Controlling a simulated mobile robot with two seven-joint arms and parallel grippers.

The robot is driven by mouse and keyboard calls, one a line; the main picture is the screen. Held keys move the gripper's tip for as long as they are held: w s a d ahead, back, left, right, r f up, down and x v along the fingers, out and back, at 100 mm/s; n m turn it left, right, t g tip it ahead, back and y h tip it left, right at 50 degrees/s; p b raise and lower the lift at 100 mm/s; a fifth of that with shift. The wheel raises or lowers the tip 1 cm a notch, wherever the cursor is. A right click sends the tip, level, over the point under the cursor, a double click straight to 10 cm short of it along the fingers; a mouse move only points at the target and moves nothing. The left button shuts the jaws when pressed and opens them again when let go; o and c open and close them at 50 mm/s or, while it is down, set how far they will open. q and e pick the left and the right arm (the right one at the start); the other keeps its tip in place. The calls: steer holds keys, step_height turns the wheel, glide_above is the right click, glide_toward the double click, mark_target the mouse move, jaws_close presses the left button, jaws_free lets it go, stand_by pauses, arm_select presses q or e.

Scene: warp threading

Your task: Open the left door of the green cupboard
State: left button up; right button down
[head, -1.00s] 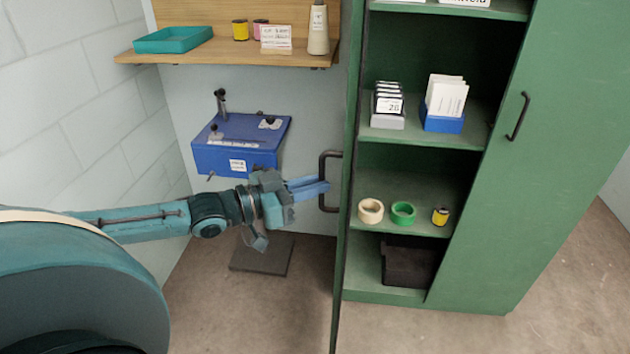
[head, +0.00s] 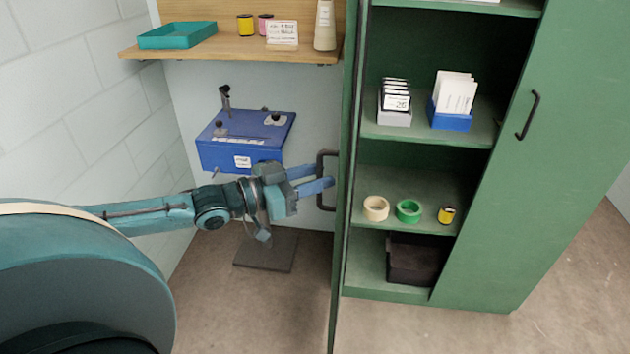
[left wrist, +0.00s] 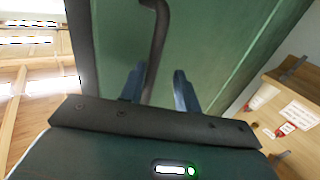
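The green cupboard's left door (head: 349,130) stands swung open and shows nearly edge-on in the head view. Its dark bar handle (head: 322,182) is on the side facing left. The handle also shows in the left wrist view (left wrist: 155,45) against the green door face (left wrist: 215,35). My left gripper (head: 325,178) is at the handle with its blue fingers spread. In the left wrist view the handle's lower part lies between the open fingers (left wrist: 158,92), nearer the left one. Whether a finger touches it I cannot tell. My right gripper is not in view.
The cupboard's right door (head: 545,150) is shut. Shelves hold card holders, tape rolls (head: 375,208) and a dark bin (head: 412,260). A blue box-shaped device (head: 215,155) stands behind my left arm, below a wooden shelf (head: 225,48). Open floor lies in front.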

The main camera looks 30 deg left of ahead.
arm_select(q)
steer(key=shift+o, duration=0.2)
steer(key=shift+s+f, duration=0.15)
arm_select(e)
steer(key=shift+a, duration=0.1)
arm_select(q)
steer(key=p+v, duration=0.4)
steer(key=v, duration=0.9)
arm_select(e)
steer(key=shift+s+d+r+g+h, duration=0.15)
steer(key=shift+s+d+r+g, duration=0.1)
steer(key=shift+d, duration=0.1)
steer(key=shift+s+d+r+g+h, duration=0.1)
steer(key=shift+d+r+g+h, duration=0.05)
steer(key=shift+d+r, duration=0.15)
